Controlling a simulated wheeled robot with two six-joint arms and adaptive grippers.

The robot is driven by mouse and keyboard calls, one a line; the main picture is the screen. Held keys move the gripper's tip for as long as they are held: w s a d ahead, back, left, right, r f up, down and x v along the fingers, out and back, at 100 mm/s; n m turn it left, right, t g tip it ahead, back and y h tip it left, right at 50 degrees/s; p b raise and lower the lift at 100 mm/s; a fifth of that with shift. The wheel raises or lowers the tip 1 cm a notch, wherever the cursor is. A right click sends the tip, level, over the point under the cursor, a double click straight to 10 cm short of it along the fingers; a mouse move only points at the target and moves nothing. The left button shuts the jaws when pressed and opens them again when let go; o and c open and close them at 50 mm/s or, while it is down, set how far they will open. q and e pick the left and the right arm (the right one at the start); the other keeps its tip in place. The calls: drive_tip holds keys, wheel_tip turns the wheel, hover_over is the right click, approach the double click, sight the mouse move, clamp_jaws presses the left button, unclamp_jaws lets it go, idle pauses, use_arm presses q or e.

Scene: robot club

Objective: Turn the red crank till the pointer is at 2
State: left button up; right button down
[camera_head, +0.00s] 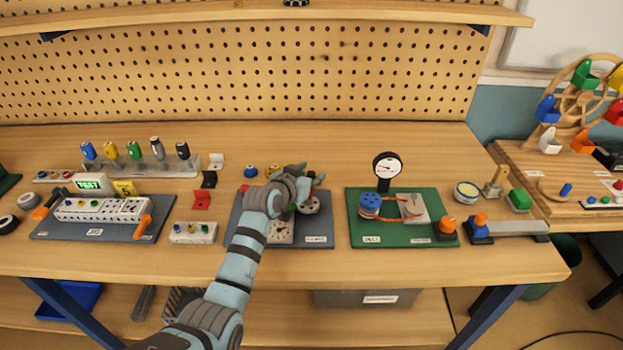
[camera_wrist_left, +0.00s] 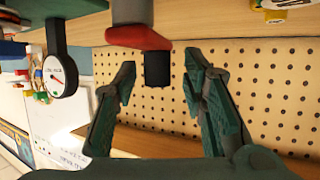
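The red crank (camera_wrist_left: 138,39) shows at the top of the left wrist view, with a grey hub and a dark handle (camera_wrist_left: 157,68). My left gripper (camera_wrist_left: 160,72) is open; its two dark green fingers stand on either side of the handle, with a visible gap on each side. In the head view my left gripper (camera_head: 306,190) is over the middle dark board (camera_head: 240,228), and a small red part (camera_head: 320,178) shows beside it. A pale dial panel (camera_head: 281,233) is partly covered by my arm. I cannot read the pointer. My right gripper is not in view.
A green board (camera_head: 380,240) with a blue spool (camera_head: 369,204) and round gauge (camera_head: 387,167) stands right. A board with a power strip (camera_head: 100,210) and an orange lever (camera_head: 143,227) is at left. The pegboard (camera_head: 240,70) rises behind. The bench front is mostly clear.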

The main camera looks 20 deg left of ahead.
use_arm(q)
drive_tip(key=shift+w+d+f, duration=0.1)
drive_tip(key=shift+w+f, duration=0.05)
drive_tip(key=shift+w, duration=0.15)
drive_tip(key=shift+s+r, duration=0.2)
drive_tip(key=shift+r, duration=0.05)
drive_tip(key=shift+w+f, duration=0.1)
clamp_jaws()
drive_tip(key=y+p, duration=0.1)
drive_tip(key=n+p, duration=0.1)
drive_tip(key=p, duration=0.1)
drive_tip(key=n+y+p, duration=0.1)
drive_tip(key=shift+a+r+y, duration=0.25)
drive_tip(key=shift+y, duration=0.05)
drive_tip(key=shift+a+f+n+y, duration=0.15)
drive_tip(key=shift+f+n+y, duration=0.1)
drive_tip(key=shift+n+y, duration=0.15)
drive_tip(key=shift+a+y, duration=0.15)
drive_tip(key=shift+y, duration=0.15)
unclamp_jaws()
drive_tip(key=shift+n, duration=0.3)
drive_tip(key=shift+s, duration=0.25)
